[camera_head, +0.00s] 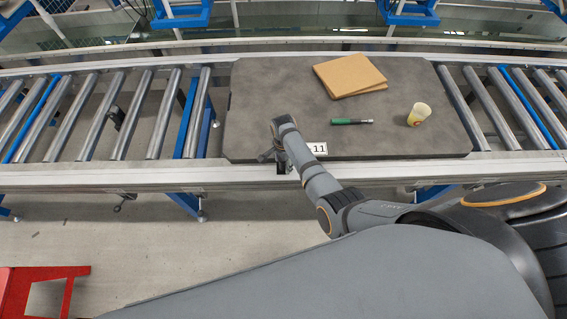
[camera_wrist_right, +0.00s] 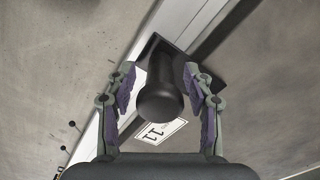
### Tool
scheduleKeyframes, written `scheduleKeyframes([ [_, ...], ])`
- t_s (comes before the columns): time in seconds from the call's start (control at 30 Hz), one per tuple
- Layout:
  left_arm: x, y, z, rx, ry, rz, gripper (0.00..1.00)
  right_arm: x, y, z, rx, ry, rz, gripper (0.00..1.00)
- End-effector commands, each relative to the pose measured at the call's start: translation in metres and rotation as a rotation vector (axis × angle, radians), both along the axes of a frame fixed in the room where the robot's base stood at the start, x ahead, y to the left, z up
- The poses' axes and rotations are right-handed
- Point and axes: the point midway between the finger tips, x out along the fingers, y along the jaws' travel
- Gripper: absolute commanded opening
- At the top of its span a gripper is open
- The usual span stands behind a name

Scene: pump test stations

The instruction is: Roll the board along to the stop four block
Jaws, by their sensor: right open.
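The label also shows in the wrist view (camera_wrist_right: 160,131). My right gripper (camera_head: 273,156) is over the board's front left edge, beside the label. In the wrist view my right gripper (camera_wrist_right: 158,76) is open, with one finger on each side of a black rounded handle (camera_wrist_right: 160,103). The fingers do not close on it. No block marked four can be made out. My left gripper is out of view.
Cardboard sheets (camera_head: 350,74), a green-handled tool (camera_head: 350,121) and a pale cup (camera_head: 419,114) rest on the board. Bare rollers (camera_head: 112,115) lie left of it, with blue bars among them. A metal rail (camera_head: 90,178) runs along the front. A red frame (camera_head: 38,273) stands at lower left.

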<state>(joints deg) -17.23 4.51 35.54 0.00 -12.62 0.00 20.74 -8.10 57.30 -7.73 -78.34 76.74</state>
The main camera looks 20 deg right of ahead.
Motion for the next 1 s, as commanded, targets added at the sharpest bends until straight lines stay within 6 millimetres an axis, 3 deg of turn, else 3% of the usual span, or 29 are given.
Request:
scheduleKeyframes([
  [0.37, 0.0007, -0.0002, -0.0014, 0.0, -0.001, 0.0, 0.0, 0.0001, -0.0003, -0.0071, 0.0, -0.001, 0.0, 0.51],
  [0.73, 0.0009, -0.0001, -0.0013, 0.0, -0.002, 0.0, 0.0, -0.0001, -0.0002, -0.007, 0.0, 0.0, 0.0, 0.01],
  [1.0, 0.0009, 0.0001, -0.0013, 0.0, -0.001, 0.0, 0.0, -0.0002, -0.0002, -0.007, 0.0, 0.0, 0.0, 0.0],
])
